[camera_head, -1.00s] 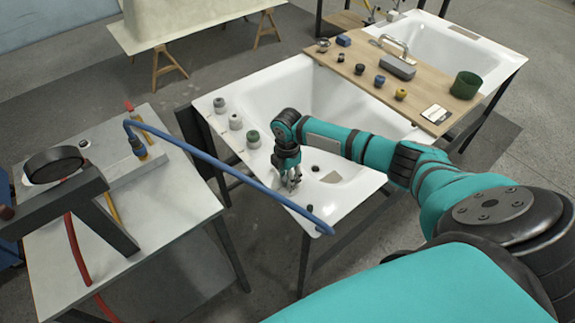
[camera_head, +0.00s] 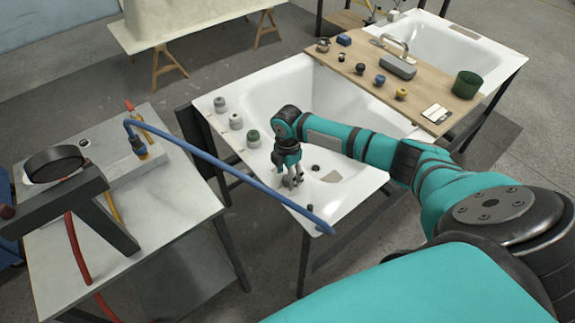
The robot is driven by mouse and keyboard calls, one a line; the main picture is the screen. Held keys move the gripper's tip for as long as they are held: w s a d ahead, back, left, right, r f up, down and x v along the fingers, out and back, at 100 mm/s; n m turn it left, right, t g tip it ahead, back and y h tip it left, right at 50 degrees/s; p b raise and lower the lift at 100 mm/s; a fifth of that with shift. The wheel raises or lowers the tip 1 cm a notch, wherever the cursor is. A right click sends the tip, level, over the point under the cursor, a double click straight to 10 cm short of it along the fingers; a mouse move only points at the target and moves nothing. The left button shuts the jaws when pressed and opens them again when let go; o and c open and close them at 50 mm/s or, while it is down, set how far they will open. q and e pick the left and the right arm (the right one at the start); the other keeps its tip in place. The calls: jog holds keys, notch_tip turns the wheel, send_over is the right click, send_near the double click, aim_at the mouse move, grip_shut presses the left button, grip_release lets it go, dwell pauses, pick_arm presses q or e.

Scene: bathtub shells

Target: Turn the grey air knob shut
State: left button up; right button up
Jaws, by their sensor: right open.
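Two round pale grey knob-like pieces with darker grey tops stand on the left rim of the near white bathtub (camera_head: 275,90). They are the far one (camera_head: 220,105) and the middle one (camera_head: 236,122); I cannot tell which is the air knob. A similar piece with a green top (camera_head: 253,139) stands nearest me in the same row. My right gripper (camera_head: 292,183) is open and points down over the near end of the tub, apart from the row and to its right. A small dark knob (camera_head: 310,208) sits on the rim just below it. My left gripper is not in view.
A blue hose (camera_head: 225,168) crosses in front of the tub's left end from the grey bench (camera_head: 60,250).

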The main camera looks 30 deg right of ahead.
notch_tip(320, 180, up, 11)
jog(key=shift+r, duration=0.15)
dwell(0.5)
